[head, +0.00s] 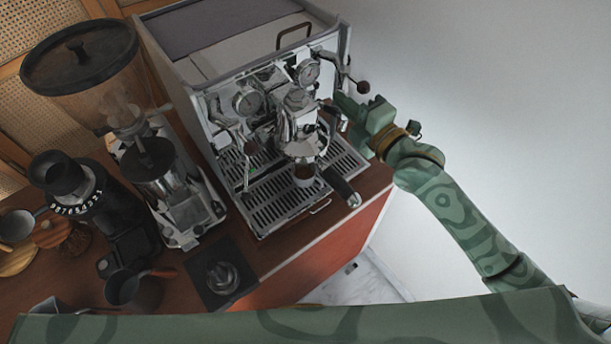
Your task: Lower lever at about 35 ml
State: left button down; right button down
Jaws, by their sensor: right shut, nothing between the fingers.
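The chrome espresso machine (212,112) stands on the wooden cart, with its group head (298,122) at the front. A portafilter handle (345,191) points toward the lower right. A small cup (304,175) sits under the group on the drip tray (271,203); its fill level is too small to read. My right gripper (344,106) is shut and empty, at the right side of the group, near the lever (333,118). The lever is partly hidden, and I cannot tell whether the gripper touches it. My left gripper is not in view.
A steam knob (362,87) is just above my right gripper. A large grinder (85,65), a smaller black grinder (100,205), a dark pitcher (130,290) and a tamper (222,277) on a mat stand left. Free space lies right of the cart.

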dwell(0.5)
notch_tip(320, 180, down, 9)
jog(key=b, duration=0.6)
jog(key=shift+r, duration=0.1)
jog(key=p+v, duration=0.3)
jog(key=v, duration=0.5)
jog(key=shift+s+r+p, duration=0.2)
jog(key=shift+r+p, duration=0.1)
jog(key=shift+d, duration=0.1)
jog(key=shift+m, duration=0.3)
